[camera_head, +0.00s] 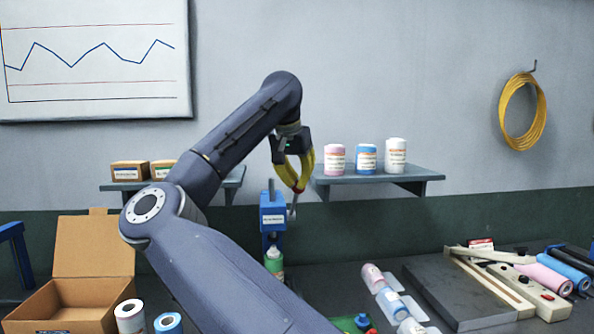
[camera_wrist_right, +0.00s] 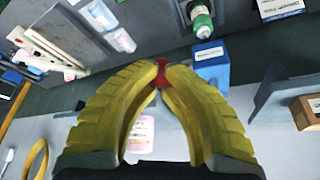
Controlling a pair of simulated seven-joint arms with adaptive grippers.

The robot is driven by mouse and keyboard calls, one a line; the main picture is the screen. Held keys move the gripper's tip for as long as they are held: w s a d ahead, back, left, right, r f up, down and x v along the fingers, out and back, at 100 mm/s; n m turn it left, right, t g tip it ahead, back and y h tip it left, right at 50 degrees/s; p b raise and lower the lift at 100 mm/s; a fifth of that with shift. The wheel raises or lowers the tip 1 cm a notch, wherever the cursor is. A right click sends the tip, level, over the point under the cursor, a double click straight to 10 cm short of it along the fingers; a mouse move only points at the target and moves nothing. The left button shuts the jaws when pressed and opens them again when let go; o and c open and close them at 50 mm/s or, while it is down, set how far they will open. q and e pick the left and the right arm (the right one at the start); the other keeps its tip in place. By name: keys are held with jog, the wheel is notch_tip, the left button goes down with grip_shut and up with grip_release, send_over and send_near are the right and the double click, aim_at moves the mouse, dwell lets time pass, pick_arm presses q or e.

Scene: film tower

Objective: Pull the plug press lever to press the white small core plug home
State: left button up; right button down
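The blue plug press (camera_head: 272,215) stands at the middle of the bench, with its lever (camera_head: 292,211) on its right side. It also shows in the right wrist view (camera_wrist_right: 212,72). The lever's red knob (camera_wrist_right: 161,72) sits between the yellow fingertips of my right gripper (camera_head: 298,189), which are closed together on it. A green-labelled film roll (camera_head: 274,264) stands under the press; its white end (camera_wrist_right: 203,30) shows in the right wrist view. I cannot tell how deep the white plug sits. My left gripper is not in view.
An open cardboard box (camera_head: 85,292) and loose rolls (camera_head: 130,316) are at the left. A wall shelf (camera_head: 375,180) with several rolls is close behind the gripper. A dark board (camera_head: 465,295) and a sealer (camera_head: 515,285) are at the right.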

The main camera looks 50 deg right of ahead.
aim_at(300, 192)
jog(key=shift+s+f, duration=0.2)
jog(key=shift+f, duration=0.25)
jog(key=shift+s+a+f, duration=0.25)
jog(key=shift+s+f, duration=0.05)
jog(key=shift+f, duration=0.2)
jog(key=shift+s+a+f, duration=0.2)
jog(key=shift+s+f, duration=0.05)
jog(key=shift+f, duration=0.35)
jog(key=shift+s+a+f, duration=0.15)
jog(key=shift+s+f, duration=0.05)
jog(key=shift+f, duration=0.3)
jog(key=shift+s+a+f, duration=0.15)
jog(key=shift+s+f, duration=0.05)
jog(key=shift+f, duration=0.4)
jog(key=shift+s+a+f, duration=0.15)
jog(key=shift+f, duration=0.35)
jog(key=shift+s+a+f, duration=0.15)
jog(key=shift+f, duration=0.4)
